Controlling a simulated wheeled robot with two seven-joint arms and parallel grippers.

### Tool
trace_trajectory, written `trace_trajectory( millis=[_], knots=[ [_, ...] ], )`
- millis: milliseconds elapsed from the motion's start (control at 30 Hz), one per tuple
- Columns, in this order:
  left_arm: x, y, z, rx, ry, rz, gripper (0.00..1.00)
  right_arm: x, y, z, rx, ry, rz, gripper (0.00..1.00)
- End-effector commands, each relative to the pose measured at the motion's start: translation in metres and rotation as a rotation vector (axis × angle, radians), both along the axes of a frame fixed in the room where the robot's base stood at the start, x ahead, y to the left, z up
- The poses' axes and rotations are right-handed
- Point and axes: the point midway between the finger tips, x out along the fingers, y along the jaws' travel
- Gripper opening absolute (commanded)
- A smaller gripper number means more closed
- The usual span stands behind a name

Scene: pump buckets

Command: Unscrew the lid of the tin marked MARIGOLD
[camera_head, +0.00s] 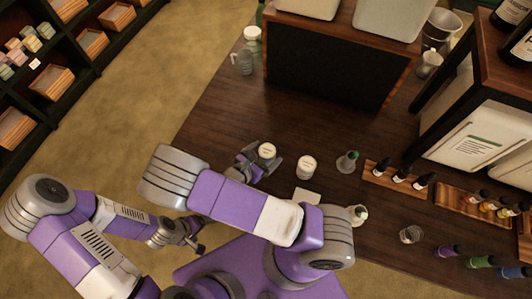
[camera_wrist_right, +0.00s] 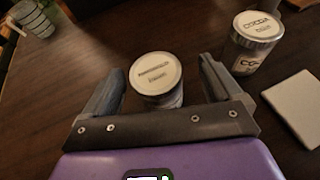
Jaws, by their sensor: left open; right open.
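A round tin with a cream lid (camera_wrist_right: 155,72) stands between the open fingers of my right gripper (camera_wrist_right: 162,66) in the right wrist view, with small gaps beside it. The print on its lid is too blurred to read for certain. The same tin (camera_head: 267,150) shows at the fingers of my right gripper (camera_head: 260,161) in the head view. A second tin (camera_head: 306,167), lettered COCOA, stands just to its right; it also shows in the wrist view (camera_wrist_right: 257,28). My left gripper (camera_head: 195,235) is open and empty, low at the left, off the table. No MARIGOLD lettering is readable.
A flat pale card (camera_head: 307,196) lies near the tins. A small flask (camera_head: 347,162) and a wooden rack of dark bottles (camera_head: 397,180) stand to the right. The table left of the tins is clear.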

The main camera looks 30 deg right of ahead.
Motion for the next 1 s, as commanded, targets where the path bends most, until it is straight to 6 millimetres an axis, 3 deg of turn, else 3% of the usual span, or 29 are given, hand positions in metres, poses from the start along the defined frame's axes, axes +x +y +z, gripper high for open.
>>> trace_trajectory(
  millis=[233, 533, 900, 1000],
  knots=[
    [0.001, 0.0, -0.009, 0.0, -0.001, 0.0, 0.88, 0.015, -0.029, -0.017, -0.001, -0.001, -0.002, 0.92],
    [0.001, 0.0, -0.009, 0.0, -0.001, 0.0, 0.88, 0.017, -0.033, -0.018, 0.001, 0.0, 0.0, 0.92],
    [0.001, 0.0, -0.009, 0.0, -0.001, 0.0, 0.88, 0.017, -0.033, -0.018, 0.001, 0.0, -0.001, 0.37],
    [0.001, 0.0, -0.009, 0.0, -0.001, 0.0, 0.88, 0.017, -0.033, -0.018, 0.001, -0.001, -0.002, 0.33]
  ],
)
